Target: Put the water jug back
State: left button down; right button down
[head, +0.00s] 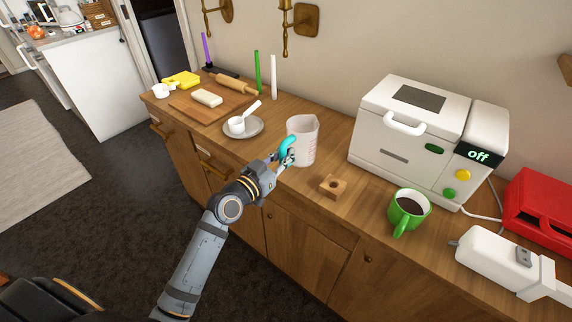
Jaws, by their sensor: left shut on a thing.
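The water jug (304,137) is a clear, whitish measuring jug with a teal handle (287,145). It stands upright at the front part of the wooden counter, between the saucer and the small wooden block. My left gripper (285,158) reaches in from the lower left and is shut on the jug's handle. The fingers partly hide the handle. I cannot tell whether the jug's base rests on the counter or is just above it. My right gripper is not in view.
Candles (273,78) stand behind.

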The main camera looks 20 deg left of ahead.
pick_arm(q)
notch_tip(320, 180, down, 3)
jog(key=shift+w+f+b, duration=0.15)
jog(key=shift+b, duration=0.2)
jog(key=shift+f, duration=0.2)
jog(key=c, duration=1.3)
grip_release()
jog(key=shift+r, duration=0.1)
